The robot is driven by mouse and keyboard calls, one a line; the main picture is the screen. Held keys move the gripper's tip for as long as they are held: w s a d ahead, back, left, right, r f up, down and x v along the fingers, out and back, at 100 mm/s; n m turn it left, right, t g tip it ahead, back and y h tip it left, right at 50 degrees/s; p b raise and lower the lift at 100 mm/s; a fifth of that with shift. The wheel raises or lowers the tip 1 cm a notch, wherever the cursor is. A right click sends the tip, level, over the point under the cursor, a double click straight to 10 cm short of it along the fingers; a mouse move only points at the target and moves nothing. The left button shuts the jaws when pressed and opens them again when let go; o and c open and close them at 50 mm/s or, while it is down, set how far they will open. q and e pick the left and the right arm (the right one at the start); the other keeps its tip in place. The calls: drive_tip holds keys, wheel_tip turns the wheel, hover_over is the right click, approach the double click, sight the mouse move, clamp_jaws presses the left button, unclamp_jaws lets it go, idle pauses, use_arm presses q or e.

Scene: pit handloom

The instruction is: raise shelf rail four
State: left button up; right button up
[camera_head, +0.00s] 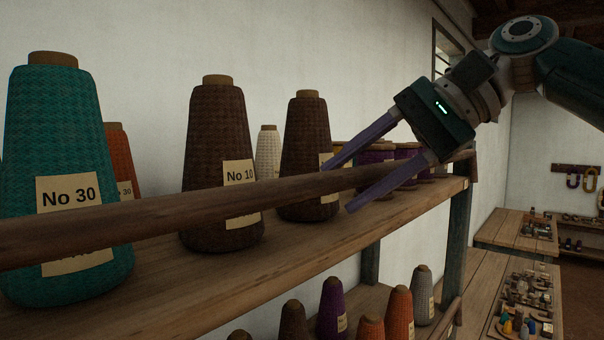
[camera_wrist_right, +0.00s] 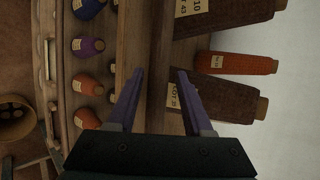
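The shelf rail (camera_head: 150,212) is a dark brown wooden bar. It runs along the front of the upper shelf, across the cones, to the shelf's right post (camera_head: 459,230). In the wrist view the rail (camera_wrist_right: 161,35) runs up the picture. My right gripper (camera_head: 338,189) is open, its purple fingers on either side of the rail, one above and one below. It also shows in the wrist view (camera_wrist_right: 159,73), with gaps beside the rail; I cannot tell whether either finger touches it. My left gripper is in neither view.
Teal (camera_head: 60,150) and brown (camera_head: 215,140) yarn cones stand close behind the rail on the upper shelf (camera_head: 170,280). Smaller cones (camera_head: 331,308) stand on a lower shelf. Wooden tables (camera_head: 490,290) with small items are at the right.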

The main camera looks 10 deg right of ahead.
drive_tip(key=shift+o, duration=0.3)
drive_tip(key=shift+d, duration=0.1)
drive_tip(key=shift+s+d, duration=0.1)
drive_tip(key=b+v, duration=0.3)
drive_tip(key=b, duration=0.1)
drive_tip(key=shift+s+d, duration=0.1)
drive_tip(key=shift+d, duration=0.35)
drive_tip(key=b+v, duration=0.2)
drive_tip(key=v, duration=0.4)
drive_tip(key=shift+a+r, duration=0.2)
drive_tip(key=shift+r, duration=0.05)
